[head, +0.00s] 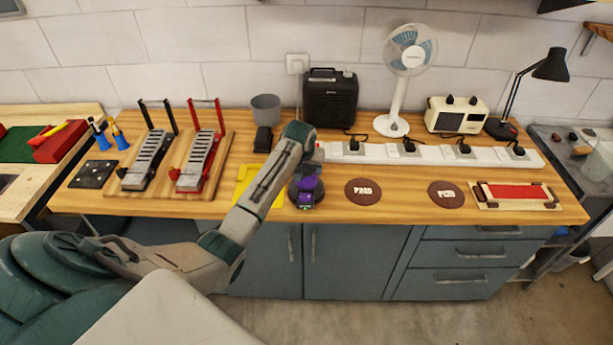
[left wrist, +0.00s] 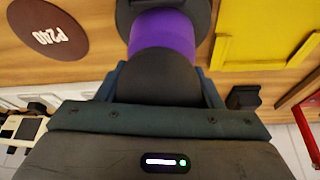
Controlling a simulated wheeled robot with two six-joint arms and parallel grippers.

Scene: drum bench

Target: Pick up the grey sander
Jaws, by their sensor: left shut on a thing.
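The sander (head: 306,198) is dark grey to black with a purple band, near the front middle of the wooden bench. It also shows in the left wrist view (left wrist: 165,35), its dark round top towards my gripper and its wide dark base at the top edge. My left gripper (left wrist: 160,85) has a finger on each side of that dark top and is shut on it. In the head view my left arm comes over the sander and hides part of it and the gripper. I cannot tell whether its base touches the bench. My right gripper is not in view.
A brown disc (head: 363,193) marked P240 lies right of the sander, another disc (head: 446,195) farther right. A yellow piece (head: 244,180) lies left. Behind are a white power strip (head: 430,155), a black heater-like box (head: 330,98), and a fan (head: 393,125).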

